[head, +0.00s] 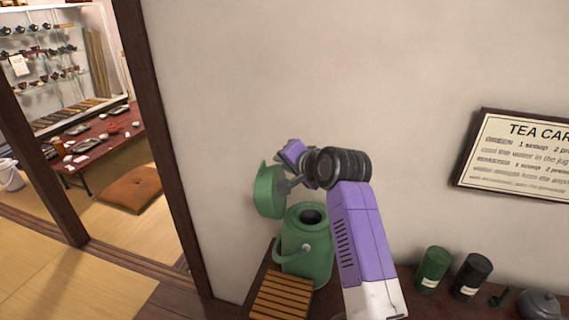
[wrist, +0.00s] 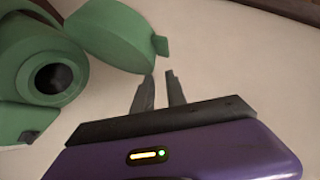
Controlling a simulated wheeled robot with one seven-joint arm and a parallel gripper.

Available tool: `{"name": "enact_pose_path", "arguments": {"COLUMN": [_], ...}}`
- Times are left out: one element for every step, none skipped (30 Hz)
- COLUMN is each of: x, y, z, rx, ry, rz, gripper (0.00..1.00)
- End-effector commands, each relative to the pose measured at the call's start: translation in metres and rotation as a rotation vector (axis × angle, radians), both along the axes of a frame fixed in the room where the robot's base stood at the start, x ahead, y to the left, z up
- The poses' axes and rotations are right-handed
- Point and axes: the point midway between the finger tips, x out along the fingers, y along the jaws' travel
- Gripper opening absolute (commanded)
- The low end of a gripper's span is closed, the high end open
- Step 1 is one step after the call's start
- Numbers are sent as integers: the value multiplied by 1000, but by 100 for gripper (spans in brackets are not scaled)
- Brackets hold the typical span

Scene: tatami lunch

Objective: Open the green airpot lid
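The green airpot (head: 306,250) stands on the dark counter against the wall, its round dark opening uncovered. Its green lid (head: 269,190) is raised and stands steeply tilted above the left rear of the body. In the wrist view the lid (wrist: 115,35) is at the upper left, with a small tab on its right edge, beside the airpot body (wrist: 30,60) and its dark opening. My gripper (wrist: 160,78) has its fingers a little apart, with bare wall between them. The fingertips are just below the tab and do not enclose it. In the head view my wrist partly hides the gripper.
A slatted wooden tray (head: 282,297) lies in front of the airpot. A green canister (head: 433,270), a black canister (head: 472,277) and a grey teapot (head: 541,304) stand to the right. A framed tea card (head: 520,155) hangs on the wall. A doorway post (head: 160,130) is at left.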

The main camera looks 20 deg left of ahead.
Motion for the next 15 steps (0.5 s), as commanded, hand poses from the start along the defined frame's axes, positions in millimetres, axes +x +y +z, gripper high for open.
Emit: {"name": "enact_pose_path", "arguments": {"x": [0,0,0,0,0,0,0,-1,-2,-4,-5,-8,-10,-13,-17], "y": [0,-1,-1,-1,-1,-1,-1,-2,-3,-4,-6,-8,-10,-13,-16], "z": [-1,-1,-1,-2,-2,-2,-2,-1,0,0,1,3,4,6,8], "rx": [-1,-2,-2,-2,-2,-2,-2,-2,-1,-1,-1,-1,-1,-1,-1], "ry": [1,2,2,2,2,2,2,1,1,1,1,0,1,1,0], "rz": [-1,0,0,0,-1,-1,-1,-1,-1,-1,-1,0,-1,-1,-1], "gripper": [17,17,17,17,17,17,17,17,17,17,17,17,17,17,17]}}
